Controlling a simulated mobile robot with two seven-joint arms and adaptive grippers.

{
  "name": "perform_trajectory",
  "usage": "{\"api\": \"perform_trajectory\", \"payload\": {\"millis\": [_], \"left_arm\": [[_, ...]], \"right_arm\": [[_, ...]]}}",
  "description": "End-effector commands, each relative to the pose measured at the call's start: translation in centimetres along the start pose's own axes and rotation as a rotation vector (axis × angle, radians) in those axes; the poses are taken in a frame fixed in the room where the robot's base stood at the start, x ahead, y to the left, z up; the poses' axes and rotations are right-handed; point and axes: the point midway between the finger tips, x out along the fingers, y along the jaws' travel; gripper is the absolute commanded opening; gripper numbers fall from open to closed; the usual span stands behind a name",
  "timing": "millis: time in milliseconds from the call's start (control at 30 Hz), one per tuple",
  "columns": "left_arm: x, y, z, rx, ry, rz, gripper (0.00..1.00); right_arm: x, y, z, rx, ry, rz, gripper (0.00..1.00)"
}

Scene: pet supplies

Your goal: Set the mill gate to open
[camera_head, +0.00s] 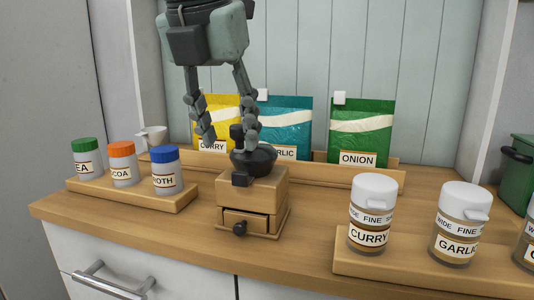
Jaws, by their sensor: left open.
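The mill (252,192) is a wooden box on the counter with a dark bowl-shaped top (262,158). A small black block (242,179) sits at the upper front edge of the box; I cannot tell for sure whether it is part of the gate. An upright black piece (236,132) stands at the bowl's left side. My left gripper (229,140) comes down from above, open, with its fingers on either side of this upright piece. The right finger overlaps the bowl in the picture; contact cannot be told. My right gripper is out of view.
A drawer with a round knob (240,229) is low on the mill's front, a dark gap above it. Capped jars stand on a left rack (137,198) and a right rack (400,268). Seed-type packets, including ONION (360,135), stand behind. A white scoop-like cup (153,137) is behind left.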

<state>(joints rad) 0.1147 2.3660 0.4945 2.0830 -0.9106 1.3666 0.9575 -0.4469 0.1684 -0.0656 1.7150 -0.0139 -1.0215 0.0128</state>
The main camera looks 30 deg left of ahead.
Motion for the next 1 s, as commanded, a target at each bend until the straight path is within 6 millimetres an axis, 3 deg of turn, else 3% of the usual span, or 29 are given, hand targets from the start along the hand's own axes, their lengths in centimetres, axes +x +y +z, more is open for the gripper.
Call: {"api": "perform_trajectory", "payload": {"millis": [167, 400, 600, 1000], "left_arm": [[0.8, 0.0, -0.1, 0.001, 0.002, 0.001, 0.45], [4.5, 0.0, -0.1, 0.002, 0.004, 0.000, 0.45], [7.0, 0.0, 0.0, 0.001, 0.002, 0.000, 0.45], [7.8, 0.0, 0.0, 0.000, -0.001, -0.001, 0.42]], "right_arm": [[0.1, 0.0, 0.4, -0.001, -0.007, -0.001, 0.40], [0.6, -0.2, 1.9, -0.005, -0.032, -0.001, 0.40], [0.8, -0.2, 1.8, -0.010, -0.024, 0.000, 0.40], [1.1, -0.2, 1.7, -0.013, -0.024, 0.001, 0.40]]}}
